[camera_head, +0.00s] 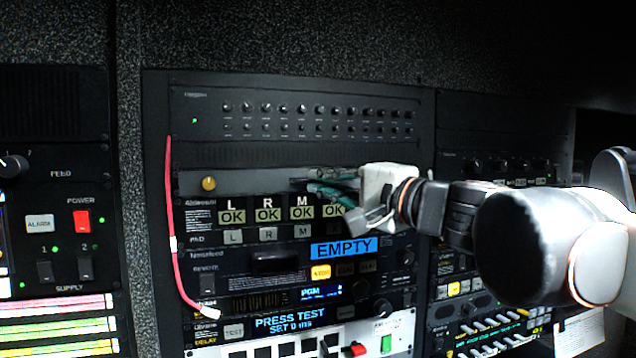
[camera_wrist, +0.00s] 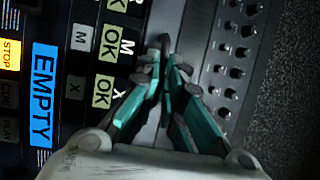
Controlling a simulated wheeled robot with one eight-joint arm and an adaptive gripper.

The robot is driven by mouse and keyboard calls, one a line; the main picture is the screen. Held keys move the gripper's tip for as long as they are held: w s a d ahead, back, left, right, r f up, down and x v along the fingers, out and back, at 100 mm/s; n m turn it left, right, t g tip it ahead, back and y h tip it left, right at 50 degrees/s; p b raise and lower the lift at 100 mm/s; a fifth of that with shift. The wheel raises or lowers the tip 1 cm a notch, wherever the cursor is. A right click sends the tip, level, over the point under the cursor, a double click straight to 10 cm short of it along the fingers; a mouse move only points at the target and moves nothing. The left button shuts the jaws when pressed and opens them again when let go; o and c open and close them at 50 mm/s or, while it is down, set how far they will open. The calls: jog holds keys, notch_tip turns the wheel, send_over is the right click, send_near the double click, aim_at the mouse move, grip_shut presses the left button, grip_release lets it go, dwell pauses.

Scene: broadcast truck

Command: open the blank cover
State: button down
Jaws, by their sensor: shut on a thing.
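The blank cover (camera_head: 255,182) looks to be the plain grey strip with a yellow knob (camera_head: 208,183) at its left end, above the row of L, R, M displays. It looks closed, flush in the rack. In the wrist view it is the grey band (camera_wrist: 194,32) between the displays and the knob panel. My gripper (camera_head: 306,184) reaches in from the right, its green-padded fingers at the strip's middle. In the wrist view the fingertips (camera_wrist: 164,52) close together on a small dark part at the strip. My gripper hides the strip's right end.
A panel with rows of small knobs (camera_head: 315,118) sits above. Below are OK displays (camera_head: 268,215) and a blue EMPTY label (camera_head: 344,248). A red cable (camera_head: 170,220) hangs down the left side of the rack. A power panel (camera_head: 60,215) stands farther left.

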jog(key=shift+r, duration=0.15)
jog(key=r+m+g+h, duration=0.1)
jog(key=g, duration=0.2)
jog(key=r+m+g+h+p, duration=0.1)
jog(key=r+g+h, duration=0.1)
jog(key=g, duration=0.1)
jog(key=r+m+g+h+p, duration=0.1)
jog(key=r+g+h, duration=0.1)
jog(key=shift+w+a+g, duration=0.1)
jog(key=shift+w+g, duration=0.25)
jog(key=shift+g, duration=0.05)
jog(key=shift+w+r+m+g+h, duration=0.2)
jog(key=shift+r+g+h, duration=0.05)
jog(key=shift+g, duration=0.3)
jog(key=shift+w+r+m+g+h, duration=0.15)
jog(key=shift+r+m+g+h, duration=0.1)
jog(key=shift+g, duration=0.3)
jog(key=shift+a+g, duration=0.1)
jog(key=shift+g, duration=0.2)
jog(key=c, duration=1.7)
grip_release()
jog(key=shift+w, duration=0.1)
jog(key=shift+r, duration=0.1)
